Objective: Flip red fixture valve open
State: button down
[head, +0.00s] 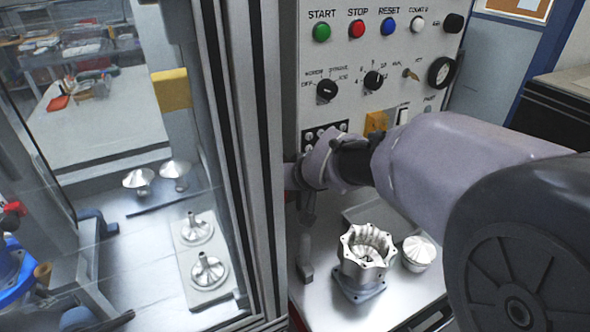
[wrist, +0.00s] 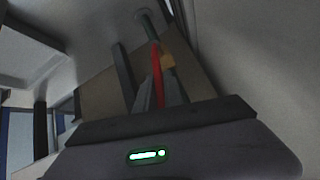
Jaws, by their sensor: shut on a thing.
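The red valve handle (wrist: 156,75) is a thin red bar in the middle of the wrist view. It runs up from between the fingers of my gripper (wrist: 150,95), which is shut on it. A small orange-yellow piece (wrist: 168,61) and a grey rod (wrist: 149,27) show close to its upper end. In the head view my arm reaches left across the control panel to its left edge. There my fingers and the red handle cannot be made out.
The control panel (head: 345,55) with buttons and knobs stands behind my arm. A glass machine door (head: 110,120) is at left. A machined housing (head: 367,250) and a domed metal part (head: 418,252) stand on the bench below my arm.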

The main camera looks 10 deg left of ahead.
jog(key=shift+s+a+h+p, duration=0.2)
jog(key=shift+a+h+p, duration=0.1)
jog(key=shift+p, duration=0.2)
jog(key=c, duration=1.5)
grip_release()
jog(key=p+v, duration=0.2)
jog(key=v, duration=0.6)
jog(key=p+v, duration=0.3)
jog(key=v, duration=0.6)
jog(key=shift+s, duration=0.4)
